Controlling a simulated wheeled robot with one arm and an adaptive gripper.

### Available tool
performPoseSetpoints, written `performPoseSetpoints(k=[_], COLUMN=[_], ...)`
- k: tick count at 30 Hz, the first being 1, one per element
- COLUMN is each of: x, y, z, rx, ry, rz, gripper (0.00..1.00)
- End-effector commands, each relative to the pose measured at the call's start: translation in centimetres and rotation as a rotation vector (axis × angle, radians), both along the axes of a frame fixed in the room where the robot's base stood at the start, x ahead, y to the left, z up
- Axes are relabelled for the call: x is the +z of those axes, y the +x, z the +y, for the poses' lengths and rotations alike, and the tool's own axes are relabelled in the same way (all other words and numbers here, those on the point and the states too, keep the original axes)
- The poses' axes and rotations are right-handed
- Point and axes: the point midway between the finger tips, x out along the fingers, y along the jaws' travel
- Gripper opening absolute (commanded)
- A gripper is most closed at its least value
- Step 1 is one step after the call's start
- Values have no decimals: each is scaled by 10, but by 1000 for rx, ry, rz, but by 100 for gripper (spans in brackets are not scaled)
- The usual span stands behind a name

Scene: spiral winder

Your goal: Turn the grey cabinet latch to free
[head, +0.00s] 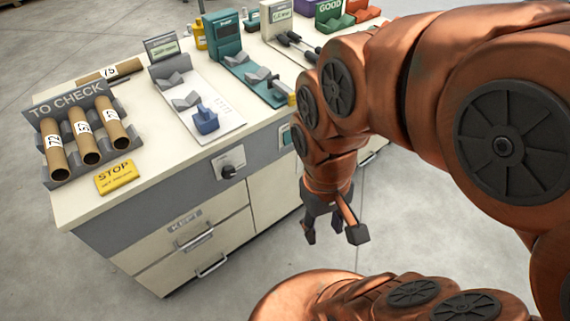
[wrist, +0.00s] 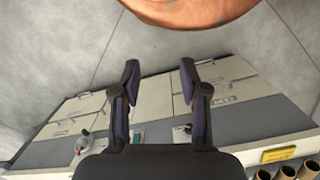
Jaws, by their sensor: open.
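The cabinet (head: 130,245) has drawers with handles, one labelled KEPT. On top are a TO CHECK rack (head: 60,175) with several tubes, a yellow STOP sign (head: 116,177) and a blue-clamped fixture (head: 205,120). A small green-faced panel (head: 286,136) is near my arm. Floor in front is clear.

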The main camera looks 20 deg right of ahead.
Motion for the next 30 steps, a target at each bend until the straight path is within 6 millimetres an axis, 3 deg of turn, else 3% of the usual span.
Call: performPoseSetpoints(k=[5,9,15,24,30], x=[-38,-69,-105,-164,-222], y=[60,125,204,300,350], z=[-44,-103,-192,-303,-349], rx=[-99,-174,-210,-131,-27], ry=[-96,-217,-383,-549,-565], rz=[-126,-276,-476,-745,-904], gripper=[44,44,44,44,44])
